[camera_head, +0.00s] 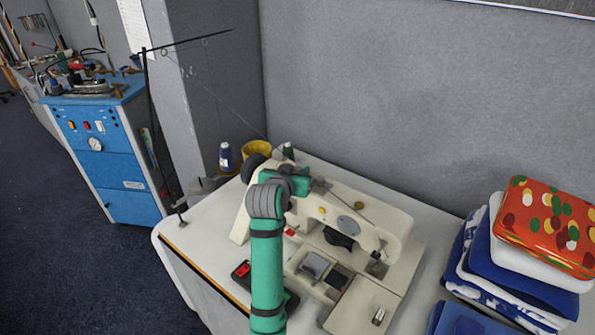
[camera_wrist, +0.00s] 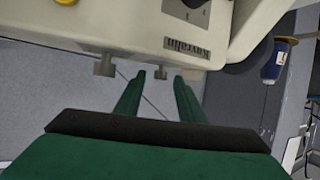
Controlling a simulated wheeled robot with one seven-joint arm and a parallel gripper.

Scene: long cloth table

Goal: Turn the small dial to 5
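A cream sewing machine (camera_head: 375,222) stands on the white table. In the wrist view its body (camera_wrist: 120,22) fills the top, with a dark label and a pale marked plate (camera_wrist: 188,10) at the edge. My gripper (camera_wrist: 159,78) has two green fingers, spread apart with a gap. In the head view my arm hides the fingertips.
Folded blue and white cloths (camera_head: 515,275) with a red patterned one (camera_head: 550,222) are stacked at the right. A blue thread spool (camera_head: 226,157) and a yellow pot (camera_head: 257,150) stand behind the machine. A thin black thread stand (camera_head: 158,120) rises at the left.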

